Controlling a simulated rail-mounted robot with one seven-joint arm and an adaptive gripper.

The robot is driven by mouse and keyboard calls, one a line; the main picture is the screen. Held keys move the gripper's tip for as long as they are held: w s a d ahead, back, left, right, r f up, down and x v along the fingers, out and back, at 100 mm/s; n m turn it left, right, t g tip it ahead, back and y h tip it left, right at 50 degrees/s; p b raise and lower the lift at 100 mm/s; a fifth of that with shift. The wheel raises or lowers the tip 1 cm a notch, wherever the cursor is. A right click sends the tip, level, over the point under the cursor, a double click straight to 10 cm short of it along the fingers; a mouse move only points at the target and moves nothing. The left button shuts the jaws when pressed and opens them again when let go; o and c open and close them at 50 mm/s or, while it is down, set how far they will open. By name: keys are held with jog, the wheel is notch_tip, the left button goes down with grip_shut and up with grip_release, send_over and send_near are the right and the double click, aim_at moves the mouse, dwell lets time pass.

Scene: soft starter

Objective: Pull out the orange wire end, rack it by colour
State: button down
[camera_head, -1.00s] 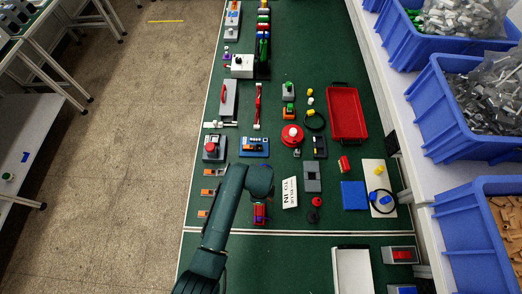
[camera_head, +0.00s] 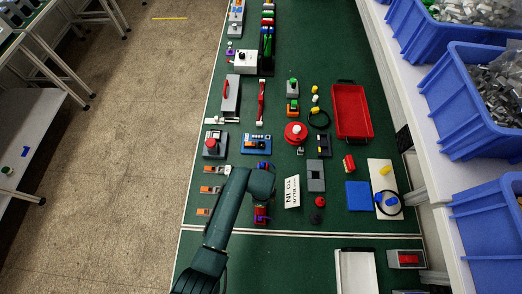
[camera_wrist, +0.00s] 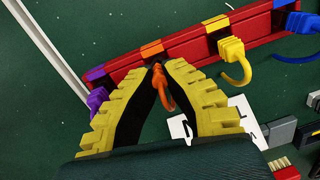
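A red bar (camera_wrist: 200,43) with purple, orange, yellow and blue labels crosses the wrist view. A purple wire end (camera_wrist: 97,98), a yellow one (camera_wrist: 232,50) and a blue one (camera_wrist: 300,22) sit along its near side by their own colours. The orange wire end (camera_wrist: 160,82) is by the orange label. My gripper (camera_wrist: 164,67) has its yellow-and-black fingertips closed around the orange wire end, right at the bar. In the head view my arm covers the gripper and most of the bar; its red near end (camera_head: 261,216) shows.
A white card with printing (camera_head: 292,192) lies just right of the bar. Grey-and-orange parts (camera_head: 211,190) lie to its left. A grey block (camera_head: 315,176), blue block (camera_head: 357,195) and red tray (camera_head: 351,110) are further right.

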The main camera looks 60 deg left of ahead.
jog(key=c, duration=1.2)
grip_release()
jog(key=shift+o, duration=0.2)
notch_tip(320, 180, up, 12)
jog(key=shift+d, duration=0.35)
jog(key=shift+s, duration=0.1)
